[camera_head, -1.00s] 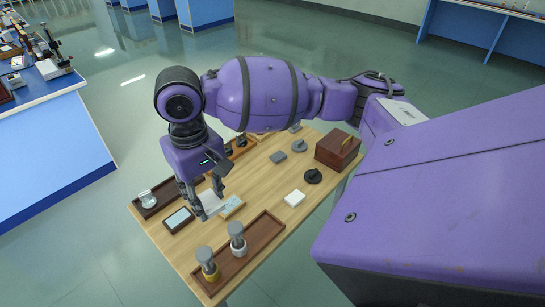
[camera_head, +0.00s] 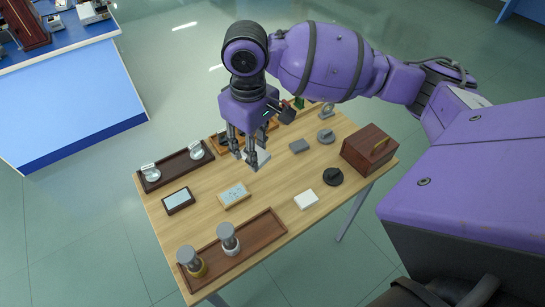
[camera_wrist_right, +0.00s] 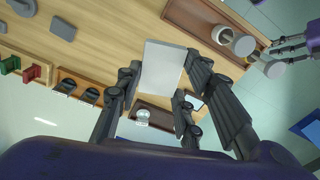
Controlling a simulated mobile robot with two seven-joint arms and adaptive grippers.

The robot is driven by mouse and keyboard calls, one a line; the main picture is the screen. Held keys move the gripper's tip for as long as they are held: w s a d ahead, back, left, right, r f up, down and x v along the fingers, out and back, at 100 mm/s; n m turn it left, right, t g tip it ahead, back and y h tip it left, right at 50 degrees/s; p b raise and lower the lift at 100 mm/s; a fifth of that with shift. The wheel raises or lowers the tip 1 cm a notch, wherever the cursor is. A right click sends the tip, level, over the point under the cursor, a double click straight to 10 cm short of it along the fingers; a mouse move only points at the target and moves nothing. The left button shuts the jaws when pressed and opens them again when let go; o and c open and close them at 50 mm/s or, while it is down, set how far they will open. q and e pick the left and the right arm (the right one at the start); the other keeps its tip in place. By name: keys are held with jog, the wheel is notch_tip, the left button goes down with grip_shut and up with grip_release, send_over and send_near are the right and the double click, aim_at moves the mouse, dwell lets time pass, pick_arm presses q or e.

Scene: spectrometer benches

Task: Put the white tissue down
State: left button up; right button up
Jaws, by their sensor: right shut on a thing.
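The white tissue (camera_head: 260,160) is a flat, pale, square-edged piece held between the fingers of my right gripper (camera_head: 244,152). In the right wrist view the tissue (camera_wrist_right: 162,68) sits between the dark fingertips of my right gripper (camera_wrist_right: 158,85). The gripper points down over the left-middle part of the wooden table (camera_head: 275,190). I cannot tell whether the tissue touches the tabletop. My left gripper (camera_wrist_right: 285,50) shows at the right edge of the right wrist view, with its fingers apart. It is not seen in the head view.
A framed card (camera_head: 234,194), a dark-framed panel (camera_head: 178,200) and a white block (camera_head: 306,200) lie nearby. A brown tray (camera_head: 262,238) with two capped jars is in front; another tray (camera_head: 176,170) is at left. A wooden box (camera_head: 369,150) stands at right.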

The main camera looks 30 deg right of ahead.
jog(key=f+n, duration=0.1)
jog(key=w+f+n, duration=0.1)
jog(key=f+n, duration=0.1)
jog(key=n, duration=0.1)
jog(key=shift+w, duration=0.35)
notch_tip(320, 180, down, 6)
jog(key=w+n+b, duration=0.1)
jog(key=n, duration=0.8)
jog(key=n+b, duration=0.1)
jog(key=n, duration=0.1)
send_over(270, 161)
jog(key=f, duration=0.6)
jog(key=a+f, duration=0.1)
jog(key=f, duration=0.2)
jog(key=shift+s+f, duration=0.25)
jog(key=shift+s, duration=0.05)
jog(key=shift+w+d+f, duration=0.25)
jog(key=shift+f, duration=0.1)
pick_arm(q)
jog(key=shift+s+a+f, duration=0.25)
jog(key=shift+s+f, duration=0.1)
jog(key=shift+f, duration=0.4)
jog(key=shift+s+a+f, duration=0.25)
jog(key=shift+s+f, duration=0.1)
jog(key=shift+f, duration=0.35)
pick_arm(e)
jog(key=shift+w+d+f, duration=0.1)
jog(key=shift+f, duration=0.75)
jog(key=shift+w+d+f, duration=0.1)
jog(key=shift+f, duration=0.75)
